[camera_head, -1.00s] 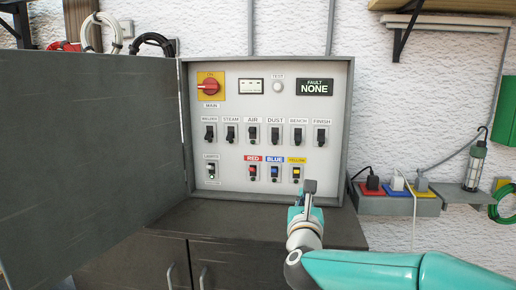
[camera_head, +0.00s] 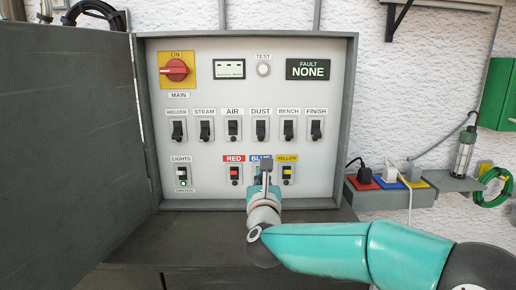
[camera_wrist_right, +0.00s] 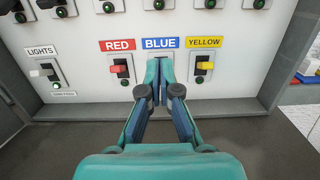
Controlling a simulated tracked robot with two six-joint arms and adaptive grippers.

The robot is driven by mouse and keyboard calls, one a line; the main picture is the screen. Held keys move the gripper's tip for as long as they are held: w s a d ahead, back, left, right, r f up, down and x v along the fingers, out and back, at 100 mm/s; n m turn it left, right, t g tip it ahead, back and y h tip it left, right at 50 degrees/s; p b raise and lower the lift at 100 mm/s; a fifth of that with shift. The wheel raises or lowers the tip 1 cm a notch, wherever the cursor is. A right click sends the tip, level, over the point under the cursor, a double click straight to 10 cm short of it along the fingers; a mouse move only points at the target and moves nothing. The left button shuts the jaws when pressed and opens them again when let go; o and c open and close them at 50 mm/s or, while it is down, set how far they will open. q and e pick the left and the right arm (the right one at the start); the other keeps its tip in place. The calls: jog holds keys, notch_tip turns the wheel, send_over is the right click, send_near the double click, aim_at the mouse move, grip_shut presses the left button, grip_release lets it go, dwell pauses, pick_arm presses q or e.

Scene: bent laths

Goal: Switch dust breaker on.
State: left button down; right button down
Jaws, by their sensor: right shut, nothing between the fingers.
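The grey breaker panel (camera_head: 210,98) stands open on the wall. The DUST breaker (camera_head: 261,130) is a black lever in the upper breaker row, between AIR and BENCH. Its lever position is too small to tell. Only the lower ends of that row, with small green lamps, show in the right wrist view, where the DUST lamp (camera_wrist_right: 159,4) is at the top edge. My right gripper (camera_head: 265,165) is shut and empty, below the DUST breaker and in front of the BLUE breaker, largely hiding it. It also shows in the right wrist view (camera_wrist_right: 160,72). My left gripper is out of view.
RED (camera_head: 235,174) and YELLOW (camera_head: 287,173) breakers flank my right gripper closely. The LIGHTS switch (camera_head: 182,175) is further left. The open cabinet door (camera_head: 70,150) blocks the left side. A dark counter (camera_head: 190,235) lies below; plugs and sockets (camera_head: 390,190) are at right.

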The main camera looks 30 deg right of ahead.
aim_at(261, 133)
jog(key=p+x, duration=0.4)
jog(key=x, duration=0.5)
jog(key=shift+w+r, duration=0.15)
jog(key=shift+w, duration=0.25)
jog(key=r+p, duration=0.2)
jog(key=r, duration=0.1)
jog(key=shift+s+a, duration=0.25)
jog(key=shift+s, duration=0.15)
jog(key=shift+s+a+r+p, duration=0.1)
jog(key=shift+s+r+p, duration=0.1)
jog(key=shift+p, duration=0.2)
jog(key=shift+w, duration=0.1)
jog(key=shift+f, duration=0.1)
